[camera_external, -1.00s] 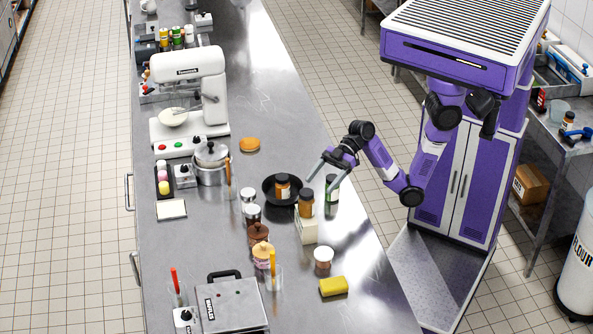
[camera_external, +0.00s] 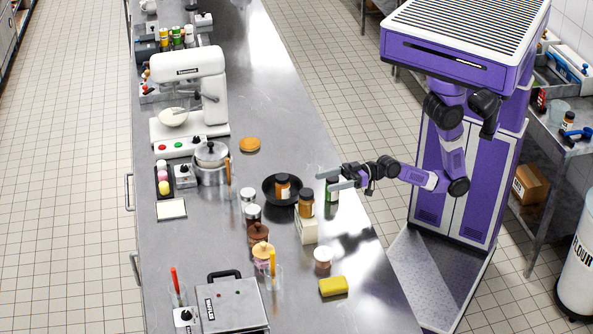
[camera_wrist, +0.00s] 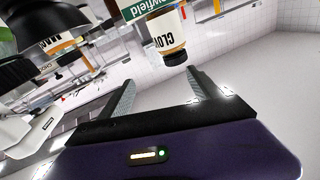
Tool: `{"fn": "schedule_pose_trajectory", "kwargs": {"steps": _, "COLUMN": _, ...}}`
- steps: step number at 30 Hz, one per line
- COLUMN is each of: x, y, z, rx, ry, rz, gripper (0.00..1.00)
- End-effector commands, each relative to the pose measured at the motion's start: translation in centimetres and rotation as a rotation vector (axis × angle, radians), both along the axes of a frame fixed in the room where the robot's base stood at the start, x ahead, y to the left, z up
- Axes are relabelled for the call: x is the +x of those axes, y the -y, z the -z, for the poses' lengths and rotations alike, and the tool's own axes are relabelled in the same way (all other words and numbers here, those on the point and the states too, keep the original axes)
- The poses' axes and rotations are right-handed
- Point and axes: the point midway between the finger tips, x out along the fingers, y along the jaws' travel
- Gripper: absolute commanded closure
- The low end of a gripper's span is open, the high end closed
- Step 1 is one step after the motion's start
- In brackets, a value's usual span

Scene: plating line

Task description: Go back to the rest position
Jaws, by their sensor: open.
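My gripper (camera_external: 327,181) is over the right edge of the steel counter (camera_external: 290,80), with its fingers pointing left. The fingers are spread and nothing is between them; they also show apart in the wrist view (camera_wrist: 163,92). A green-labelled jar (camera_external: 332,194) stands just under and beside the fingers, partly hidden by them. In the wrist view a jar with a clove label (camera_wrist: 172,40) appears upside down beyond the fingers. Whether a finger touches any jar I cannot tell.
A black pan (camera_external: 270,196) holds an orange-brown jar (camera_external: 282,187). Another brown jar (camera_external: 306,204) stands on a white box (camera_external: 306,229).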

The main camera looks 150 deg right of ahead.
Motion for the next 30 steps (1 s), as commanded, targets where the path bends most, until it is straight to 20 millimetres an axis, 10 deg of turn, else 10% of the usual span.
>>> {"fn": "schedule_pose_trajectory", "kwargs": {"steps": 18, "x": -10.8, "y": -22.0, "z": 8.9, "rx": -0.075, "ry": -0.161, "rz": -0.377, "gripper": 0.26}}
{"fn": "schedule_pose_trajectory", "kwargs": {"steps": 30, "x": -17.9, "y": -27.4, "z": 13.1, "rx": -0.038, "ry": -0.373, "rz": -0.601, "gripper": 0.26}}
